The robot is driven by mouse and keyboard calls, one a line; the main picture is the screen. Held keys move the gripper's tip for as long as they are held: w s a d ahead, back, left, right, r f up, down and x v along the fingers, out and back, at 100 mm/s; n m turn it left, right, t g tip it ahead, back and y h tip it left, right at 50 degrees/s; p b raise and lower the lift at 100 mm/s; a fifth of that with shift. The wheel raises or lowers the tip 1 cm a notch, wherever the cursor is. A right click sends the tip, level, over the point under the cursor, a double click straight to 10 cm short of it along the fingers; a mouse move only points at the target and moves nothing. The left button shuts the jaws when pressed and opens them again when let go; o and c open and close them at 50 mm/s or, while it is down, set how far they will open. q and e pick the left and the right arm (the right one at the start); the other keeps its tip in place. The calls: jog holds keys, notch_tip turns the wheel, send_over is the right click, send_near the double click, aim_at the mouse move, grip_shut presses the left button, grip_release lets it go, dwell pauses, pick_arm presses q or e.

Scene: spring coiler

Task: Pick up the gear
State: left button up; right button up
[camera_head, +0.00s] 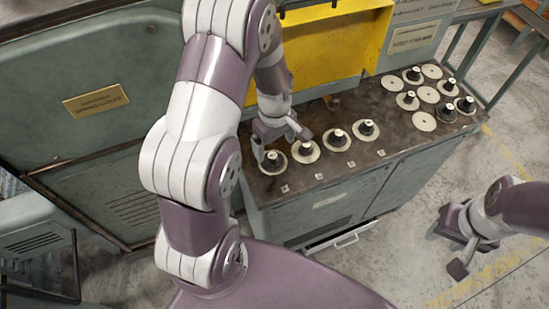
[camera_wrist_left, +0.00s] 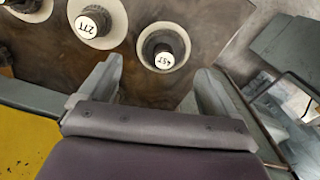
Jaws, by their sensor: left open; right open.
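Several dark gears on pale round discs stand in a row on the bench top, including the leftmost gear (camera_head: 272,160) and its neighbour (camera_head: 305,150). My left gripper (camera_head: 281,143) is open above the left end of this row, close to the leftmost gear. In the left wrist view, a gear marked 45T (camera_wrist_left: 164,48) lies ahead of the gap between the open fingers (camera_wrist_left: 159,72), with nothing held. A gear marked 27T (camera_wrist_left: 95,22) is to its left. My right gripper (camera_head: 450,245) is open and empty over the floor at the right.
The bench top (camera_head: 375,165) carries more gears and bare discs (camera_head: 424,121) at its right end. A yellow panel (camera_head: 335,50) rises behind the row. A large green-grey cabinet (camera_head: 85,75) stands at the left. A drawer (camera_head: 345,239) sticks out low on the front.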

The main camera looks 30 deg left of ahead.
aim_at(273, 155)
pick_arm(q)
jog(key=f, duration=0.5)
jog(key=shift+s+a+f+p, duration=0.1)
jog(key=shift+s+a+p, duration=0.15)
jog(key=shift+s+p, duration=0.05)
jog(key=shift+f, duration=0.15)
jog(key=shift+d, duration=0.1)
jog(key=c, duration=1.4)
jog(key=shift+w+r, duration=0.1)
jog(key=shift+r, duration=0.35)
jog(key=r, duration=0.3)
jog(key=shift+s+d+r, duration=0.25)
jog(key=shift+s+r, duration=0.05)
jog(key=shift+r, duration=0.1)
jog(key=s+d+r, duration=0.4)
jog(key=s+d, duration=0.1)
jog(key=s+d+r+b, duration=0.1)
jog(key=s+d+r, duration=0.1)
jog(key=s, duration=0.1)
jog(key=shift+d+r, duration=0.2)
